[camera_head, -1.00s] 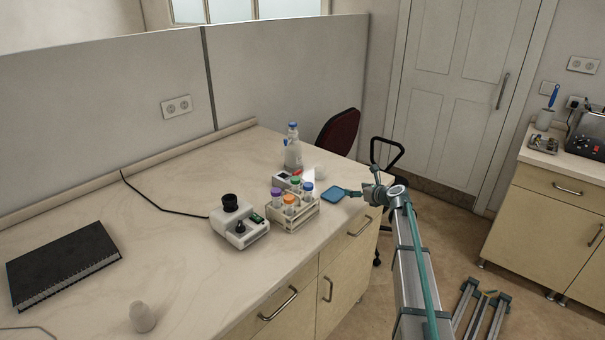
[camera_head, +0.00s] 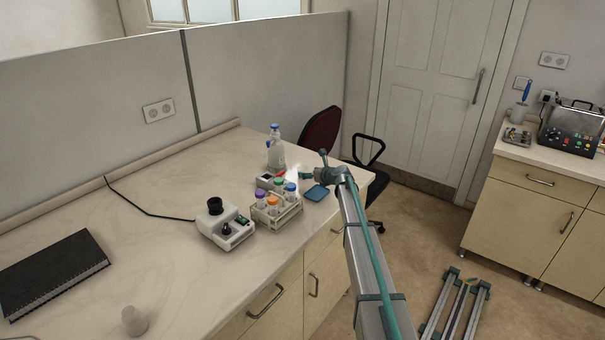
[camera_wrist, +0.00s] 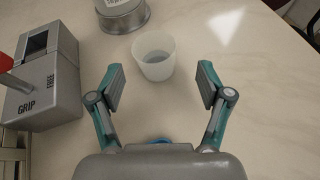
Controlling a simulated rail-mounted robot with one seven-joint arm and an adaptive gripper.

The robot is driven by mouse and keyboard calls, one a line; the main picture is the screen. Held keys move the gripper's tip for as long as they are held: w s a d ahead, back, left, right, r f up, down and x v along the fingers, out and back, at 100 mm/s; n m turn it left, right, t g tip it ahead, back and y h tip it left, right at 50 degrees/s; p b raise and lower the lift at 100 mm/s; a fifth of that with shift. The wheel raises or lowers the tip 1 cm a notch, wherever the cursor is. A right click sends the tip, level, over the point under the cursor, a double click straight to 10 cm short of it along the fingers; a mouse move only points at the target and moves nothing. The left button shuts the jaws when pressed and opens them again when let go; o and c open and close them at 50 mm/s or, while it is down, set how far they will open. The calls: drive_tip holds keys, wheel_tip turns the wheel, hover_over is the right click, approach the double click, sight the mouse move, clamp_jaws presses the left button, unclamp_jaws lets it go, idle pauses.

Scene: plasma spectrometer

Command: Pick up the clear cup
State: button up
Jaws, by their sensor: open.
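The clear cup (camera_wrist: 153,60) is a small translucent, open-topped cup standing upright on the worktop in the wrist view. My gripper (camera_wrist: 159,82) is open and empty; its two teal-and-grey fingers are spread, with the cup centred just beyond the tips and apart from them. In the head view my gripper (camera_head: 305,175) is at the far right end of the worktop, near the tube rack; the cup cannot be made out clearly there.
In the wrist view, a grey box (camera_wrist: 45,85) with a red lever stands left and a round metal tin (camera_wrist: 122,14) stands behind the cup. Worktop right of the cup is clear.

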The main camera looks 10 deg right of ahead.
sight(306, 172)
drive_tip(key=p+x, duration=0.1)
drive_tip(key=x, duration=0.2)
drive_tip(key=shift+w+a+p, duration=0.2)
drive_tip(key=shift+a+p, duration=0.15)
drive_tip(key=shift+a, duration=0.1)
drive_tip(key=shift+w+a+f, duration=0.15)
drive_tip(key=shift+w+f, duration=0.15)
drive_tip(key=shift+f, duration=0.05)
drive_tip(key=shift+s, duration=0.1)
drive_tip(key=c, duration=1.2)
drive_tip(key=shift+c, duration=0.2)
